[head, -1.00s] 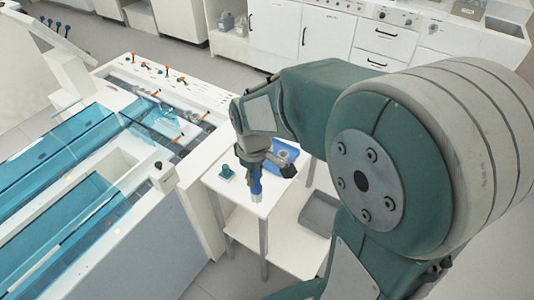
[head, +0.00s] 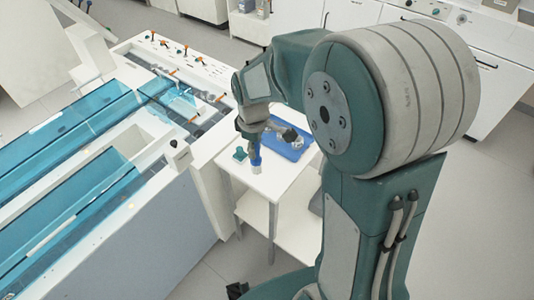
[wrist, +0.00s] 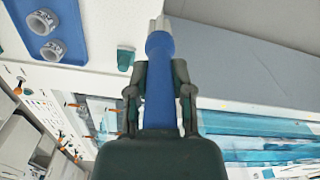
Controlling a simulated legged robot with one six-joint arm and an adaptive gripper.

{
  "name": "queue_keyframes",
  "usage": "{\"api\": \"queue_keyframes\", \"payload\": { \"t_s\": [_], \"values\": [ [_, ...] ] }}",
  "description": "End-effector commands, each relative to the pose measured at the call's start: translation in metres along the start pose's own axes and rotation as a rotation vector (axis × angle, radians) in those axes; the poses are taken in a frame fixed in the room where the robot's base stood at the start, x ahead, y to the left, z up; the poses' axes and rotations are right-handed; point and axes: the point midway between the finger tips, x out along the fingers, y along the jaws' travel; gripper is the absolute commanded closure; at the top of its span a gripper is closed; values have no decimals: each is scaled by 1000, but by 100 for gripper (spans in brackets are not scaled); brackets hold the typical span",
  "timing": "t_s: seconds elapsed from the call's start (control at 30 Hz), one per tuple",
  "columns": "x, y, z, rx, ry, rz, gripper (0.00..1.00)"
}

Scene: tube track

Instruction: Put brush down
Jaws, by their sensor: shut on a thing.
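The brush has a blue handle and a pale end. It shows in the wrist view (wrist: 160,75) between my fingers, and in the head view (head: 256,161) below my gripper, pointing down. My gripper (head: 255,143) is shut on the blue handle; both fingers flank it in the wrist view (wrist: 160,95). The brush's pale end is over the front left part of the small white table (head: 262,187). I cannot tell whether it touches the top.
A blue tray (head: 287,149) with grey round pieces (wrist: 45,22) lies on the table. A small teal item (head: 239,155) stands at its left edge, close to the brush. The water channel bench (head: 205,165) is just left. Bare tabletop lies in front of the tray.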

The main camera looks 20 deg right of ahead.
Motion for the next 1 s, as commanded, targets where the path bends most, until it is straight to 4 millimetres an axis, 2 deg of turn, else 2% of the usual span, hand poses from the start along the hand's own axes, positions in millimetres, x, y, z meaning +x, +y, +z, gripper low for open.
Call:
{"api": "queue_keyframes", "payload": {
  "t_s": [0.03,0.2,0.3,0.5,0.73,1.0],
  "values": [
    [7,10,2,5,-3,-3,100],
    [37,32,5,2,-3,-3,100],
    [48,42,6,2,-2,-1,100],
    [59,51,8,1,-1,0,100],
    [91,53,8,0,-2,-2,100],
    [92,54,8,0,0,1,100]
  ]
}}
